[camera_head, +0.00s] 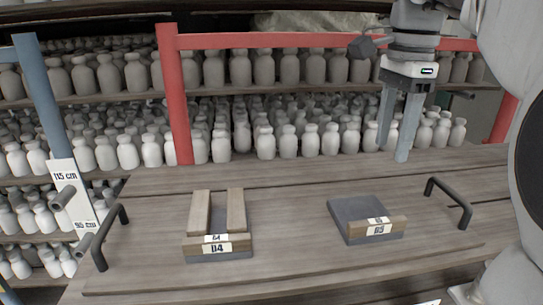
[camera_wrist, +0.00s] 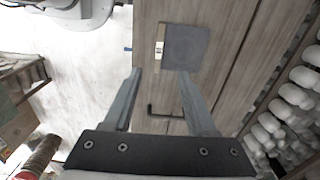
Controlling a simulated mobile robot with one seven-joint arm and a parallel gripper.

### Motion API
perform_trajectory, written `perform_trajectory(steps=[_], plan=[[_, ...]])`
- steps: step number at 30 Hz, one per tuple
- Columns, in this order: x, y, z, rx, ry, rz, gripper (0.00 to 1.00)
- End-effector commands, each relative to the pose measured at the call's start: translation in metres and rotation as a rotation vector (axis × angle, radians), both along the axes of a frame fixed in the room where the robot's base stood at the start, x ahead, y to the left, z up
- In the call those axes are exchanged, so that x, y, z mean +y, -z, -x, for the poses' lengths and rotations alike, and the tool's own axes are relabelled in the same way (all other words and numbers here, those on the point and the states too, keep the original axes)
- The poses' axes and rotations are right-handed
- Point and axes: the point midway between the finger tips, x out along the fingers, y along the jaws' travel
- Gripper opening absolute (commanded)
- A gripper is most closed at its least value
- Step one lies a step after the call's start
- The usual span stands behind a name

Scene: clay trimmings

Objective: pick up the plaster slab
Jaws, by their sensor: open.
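A dark grey square slab (camera_head: 355,209), which I take to be the plaster slab, lies flat on the wooden table on the right side. A wood strip with a label reading roughly "05" runs along its near edge. The slab also shows in the wrist view (camera_wrist: 187,47), beyond the fingertips, with the label at its left edge. My gripper (camera_head: 393,153) is open and empty, pointing down, up and behind the slab in the head view. In the wrist view my gripper (camera_wrist: 160,71) has nothing between its fingers.
A holder labelled "04" (camera_head: 216,246) with two wood bars (camera_head: 218,212) stands left of the slab. Black handles (camera_head: 108,239) (camera_head: 450,203) flank the table (camera_head: 285,260). Shelves of pale bottles (camera_head: 265,142) and a red frame (camera_head: 172,95) stand behind. Bare table lies between holder and slab.

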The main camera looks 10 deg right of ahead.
Motion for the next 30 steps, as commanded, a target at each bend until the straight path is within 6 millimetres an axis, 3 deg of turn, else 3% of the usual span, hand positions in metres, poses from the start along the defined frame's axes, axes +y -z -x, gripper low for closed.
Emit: perform_trajectory(steps=[5, 21, 30], plan=[[-0.003, 0.009, -0.002, 0.016, 0.043, -0.001, 0.57], [-0.003, 0.107, -0.002, 0.013, 0.039, 0.0, 0.57], [-0.006, 0.13, -0.002, 0.014, 0.039, -0.001, 0.57]])
